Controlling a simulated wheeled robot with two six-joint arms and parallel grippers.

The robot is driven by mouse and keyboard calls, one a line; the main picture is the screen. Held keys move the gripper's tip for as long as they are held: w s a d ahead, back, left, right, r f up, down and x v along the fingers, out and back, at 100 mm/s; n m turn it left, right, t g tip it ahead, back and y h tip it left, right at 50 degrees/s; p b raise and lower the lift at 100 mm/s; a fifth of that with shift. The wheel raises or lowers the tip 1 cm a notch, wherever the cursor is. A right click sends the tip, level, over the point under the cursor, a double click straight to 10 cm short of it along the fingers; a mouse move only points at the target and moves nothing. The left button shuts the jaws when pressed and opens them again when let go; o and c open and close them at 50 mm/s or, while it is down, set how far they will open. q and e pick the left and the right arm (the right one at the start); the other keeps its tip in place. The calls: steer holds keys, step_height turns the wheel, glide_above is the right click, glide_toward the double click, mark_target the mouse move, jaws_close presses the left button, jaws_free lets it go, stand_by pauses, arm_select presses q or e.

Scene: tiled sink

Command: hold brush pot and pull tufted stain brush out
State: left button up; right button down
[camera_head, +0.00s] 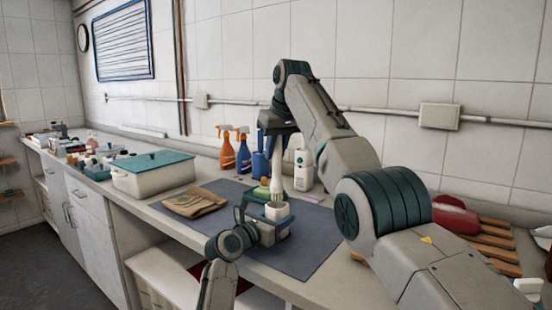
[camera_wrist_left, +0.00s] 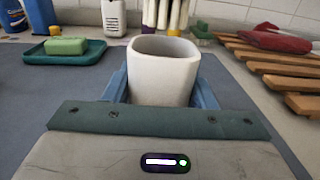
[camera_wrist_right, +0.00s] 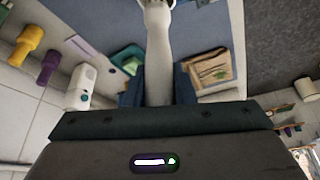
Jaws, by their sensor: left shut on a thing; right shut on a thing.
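The white brush pot (camera_head: 277,211) stands on the grey mat. My left gripper (camera_head: 262,222) is shut on it, with blue fingers on both sides of the pot in the left wrist view (camera_wrist_left: 162,75). The white stain brush (camera_head: 276,180) hangs upright above the pot. My right gripper (camera_head: 277,130) is shut on its handle, which also shows in the right wrist view (camera_wrist_right: 158,55). In the left wrist view, several pale tufts (camera_wrist_left: 165,14) show just above the pot's rim, and the visible inside of the pot looks empty. The exact gap between tufts and rim is unclear.
Green soap (camera_wrist_left: 66,46) on a teal tray (camera_wrist_left: 95,56), an orange spray bottle (camera_head: 227,150) and a white bottle (camera_head: 303,168) stand behind. A folded brown cloth (camera_head: 195,202) and a lidded white box (camera_head: 152,180) are left. Wooden slats (camera_head: 495,240) lie right. The mat (camera_head: 318,228) has free room.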

arm_select(q)
steer(key=o, duration=1.2)
steer(key=shift+c, duration=0.2)
